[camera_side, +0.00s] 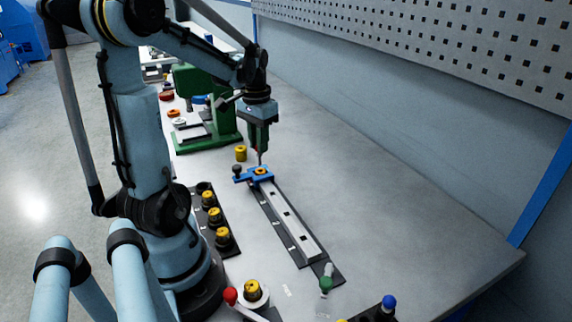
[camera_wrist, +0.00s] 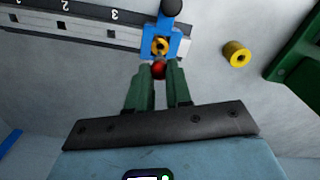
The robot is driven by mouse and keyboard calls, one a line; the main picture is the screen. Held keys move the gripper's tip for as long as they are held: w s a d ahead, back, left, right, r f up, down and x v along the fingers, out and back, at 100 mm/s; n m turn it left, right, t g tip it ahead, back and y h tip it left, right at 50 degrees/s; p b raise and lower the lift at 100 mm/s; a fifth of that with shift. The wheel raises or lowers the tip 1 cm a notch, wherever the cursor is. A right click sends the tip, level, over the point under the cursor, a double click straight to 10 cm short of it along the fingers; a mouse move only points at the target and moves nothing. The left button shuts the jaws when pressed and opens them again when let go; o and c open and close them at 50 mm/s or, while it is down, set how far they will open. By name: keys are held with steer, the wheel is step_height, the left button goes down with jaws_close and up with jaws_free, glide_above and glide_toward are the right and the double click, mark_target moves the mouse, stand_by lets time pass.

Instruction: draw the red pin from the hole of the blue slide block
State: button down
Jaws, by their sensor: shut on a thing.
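The blue slide block (camera_side: 268,180) sits at the far end of a pale rail with square holes (camera_side: 296,236). My gripper (camera_side: 260,160) points down just above the block. In the wrist view my gripper (camera_wrist: 160,74) has its green fingers shut on the red pin (camera_wrist: 158,69), whose round red head shows between the fingertips. The pin's shank and the hole are hidden, so I cannot tell how deep the pin sits.
A loose yellow spool (camera_side: 240,153) stands near the block, beside a green press (camera_side: 188,84). A dark rack (camera_side: 206,215) with several yellow pulleys lies left of the rail. A red-knobbed lever (camera_side: 231,296) and a green-based piece (camera_side: 326,283) are at the front. The table to the right is clear.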

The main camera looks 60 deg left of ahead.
steer(key=shift+r, duration=2)
